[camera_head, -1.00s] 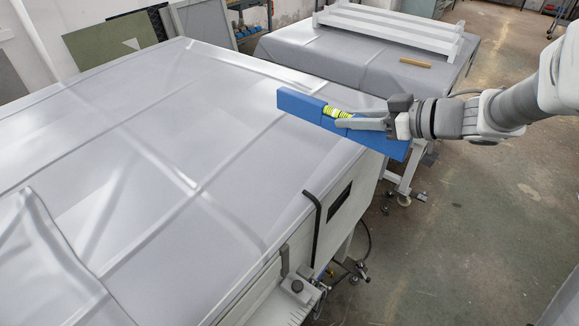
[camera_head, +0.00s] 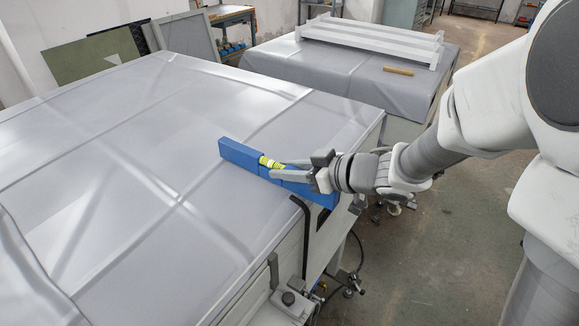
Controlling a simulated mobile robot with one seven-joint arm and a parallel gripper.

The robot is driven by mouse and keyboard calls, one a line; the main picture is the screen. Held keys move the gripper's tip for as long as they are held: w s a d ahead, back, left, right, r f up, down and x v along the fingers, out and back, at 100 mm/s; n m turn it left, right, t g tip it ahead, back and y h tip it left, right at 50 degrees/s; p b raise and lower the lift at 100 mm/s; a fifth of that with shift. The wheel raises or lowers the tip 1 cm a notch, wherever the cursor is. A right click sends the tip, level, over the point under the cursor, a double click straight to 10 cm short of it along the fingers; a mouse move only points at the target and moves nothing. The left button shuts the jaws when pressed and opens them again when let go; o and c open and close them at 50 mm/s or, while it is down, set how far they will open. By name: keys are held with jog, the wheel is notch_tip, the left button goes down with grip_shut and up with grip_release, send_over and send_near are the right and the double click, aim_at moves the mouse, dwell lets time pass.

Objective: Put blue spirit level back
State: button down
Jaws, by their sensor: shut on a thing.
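The blue spirit level (camera_head: 240,154) is a long blue bar with a yellow-green vial section near its middle. My gripper (camera_head: 287,169) is shut on it around the middle, just right of the vial. The level is at the right edge of the large grey-covered table (camera_head: 130,130). Its left part is over the cover and its right end reaches past the edge. I cannot tell whether it touches the cover. The fingers and wrist hide part of its right half.
A second grey-covered table (camera_head: 310,75) at the back bears a white frame (camera_head: 370,38) and a small wooden bar (camera_head: 398,71). A black bent bar (camera_head: 305,235) and a clamp-like fitting (camera_head: 290,298) stand at the large table's side. The large table's top is mostly bare.

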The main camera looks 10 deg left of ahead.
jog(key=shift+r, duration=0.15)
jog(key=c, duration=0.6)
grip_release()
jog(key=shift+f, duration=0.2)
jog(key=shift+c, duration=0.2)
